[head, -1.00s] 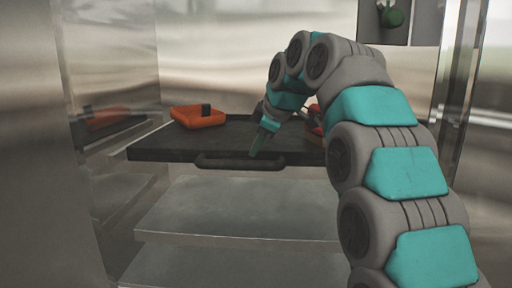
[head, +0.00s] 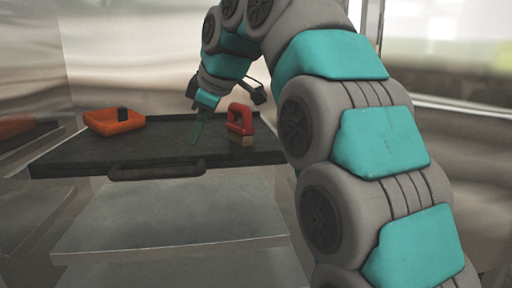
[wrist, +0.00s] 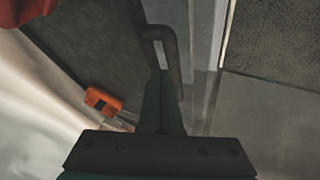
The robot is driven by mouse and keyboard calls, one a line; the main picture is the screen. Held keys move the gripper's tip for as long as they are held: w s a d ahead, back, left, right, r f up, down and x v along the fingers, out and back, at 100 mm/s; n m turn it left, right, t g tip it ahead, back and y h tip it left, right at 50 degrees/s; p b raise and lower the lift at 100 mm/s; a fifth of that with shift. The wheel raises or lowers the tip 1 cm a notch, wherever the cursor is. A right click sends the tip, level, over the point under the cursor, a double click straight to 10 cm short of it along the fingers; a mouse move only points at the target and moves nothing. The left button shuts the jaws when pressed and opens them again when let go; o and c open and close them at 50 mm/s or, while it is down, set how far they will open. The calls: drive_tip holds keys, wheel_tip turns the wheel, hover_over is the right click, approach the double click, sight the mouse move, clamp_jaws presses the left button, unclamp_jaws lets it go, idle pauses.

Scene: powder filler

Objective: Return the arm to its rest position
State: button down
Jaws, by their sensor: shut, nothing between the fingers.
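My arm bends over from the right side of the head view. Whether the fingertips touch the tray cannot be told.
The black tray (head: 80,158) has a front handle (head: 150,173). On it are an orange dustpan-like container (head: 112,124) at the left and a red-handled brush (head: 240,122) beside my gripper. A metal shelf (head: 160,220) lies below. Metal walls enclose the left.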

drive_tip(key=s+d+f+m+g+h, duration=0.1)
drive_tip(key=s+d+f+m+h, duration=0.1)
drive_tip(key=s+d+f+m, duration=0.5)
drive_tip(key=s+d+f+m+g+h, duration=0.1)
drive_tip(key=s+d+f+m, duration=0.2)
drive_tip(key=d+f, duration=0.8)
drive_tip(key=s+d+f+m+g, duration=0.1)
drive_tip(key=s+d+f+m, duration=0.1)
drive_tip(key=s+d+f, duration=0.2)
drive_tip(key=s+d+f+m+g+h, duration=0.1)
drive_tip(key=s+d+f+m, duration=0.2)
drive_tip(key=s+f, duration=0.4)
drive_tip(key=s+d+f+m+g+h, duration=0.1)
drive_tip(key=s+d+f, duration=0.4)
drive_tip(key=s, duration=0.7)
drive_tip(key=shift+s+d+f+m+g, duration=0.2)
drive_tip(key=shift+d+f+m+g, duration=0.25)
drive_tip(key=shift+f+m, duration=0.45)
drive_tip(key=shift+r, duration=0.2)
